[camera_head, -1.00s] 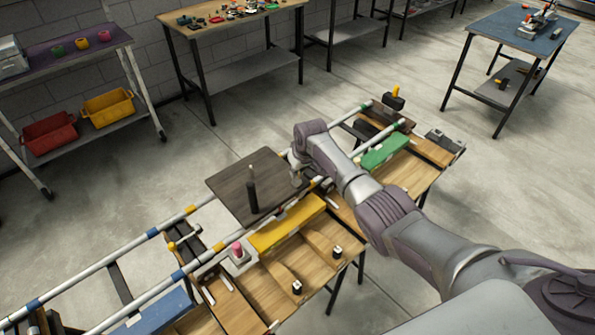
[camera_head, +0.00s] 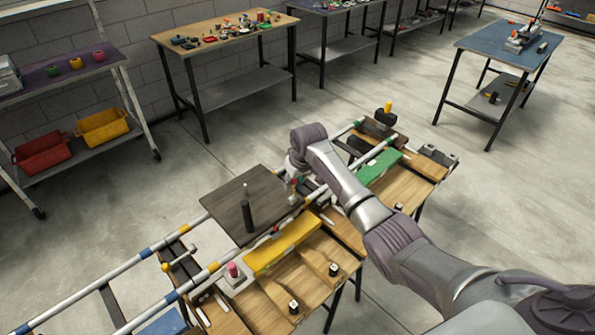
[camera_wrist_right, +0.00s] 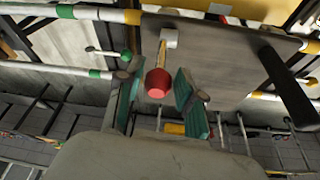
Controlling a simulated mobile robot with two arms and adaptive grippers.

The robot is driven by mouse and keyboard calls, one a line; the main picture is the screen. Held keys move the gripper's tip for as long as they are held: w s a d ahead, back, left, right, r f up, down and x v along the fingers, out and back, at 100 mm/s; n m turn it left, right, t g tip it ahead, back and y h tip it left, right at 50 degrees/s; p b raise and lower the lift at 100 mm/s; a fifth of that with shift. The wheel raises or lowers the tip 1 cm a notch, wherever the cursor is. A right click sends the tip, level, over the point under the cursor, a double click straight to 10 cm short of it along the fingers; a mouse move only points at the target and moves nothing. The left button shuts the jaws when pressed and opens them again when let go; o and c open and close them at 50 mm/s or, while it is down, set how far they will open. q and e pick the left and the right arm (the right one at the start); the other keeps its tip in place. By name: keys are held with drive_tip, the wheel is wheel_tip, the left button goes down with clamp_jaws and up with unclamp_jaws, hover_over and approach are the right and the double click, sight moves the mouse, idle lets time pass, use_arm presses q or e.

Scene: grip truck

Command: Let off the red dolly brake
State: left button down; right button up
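In the right wrist view a brake lever shows a red knob (camera_wrist_right: 157,83) on a yellow stem, which rises from a pale block on the dolly. My right gripper (camera_wrist_right: 158,103) is open, with its two green-padded fingers on either side of the knob and gaps beside it. I cannot tell how far the fingertips reach past the knob. In the head view the gripper is beside the dolly's dark plate (camera_head: 228,212), mostly covered by my own wrist. The lever's base is hard to make out there. My left gripper is not in view.
The dark plate carries a black upright post (camera_head: 248,212). Banded rails run along the dolly, with a yellow block (camera_head: 283,246) and a green block (camera_head: 378,166) beside them. A lever with a green knob (camera_wrist_right: 126,57) stands near my fingers. Open floor lies behind.

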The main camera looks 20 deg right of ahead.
drive_tip(key=v, duration=0.6)
drive_tip(key=shift+r, duration=0.25)
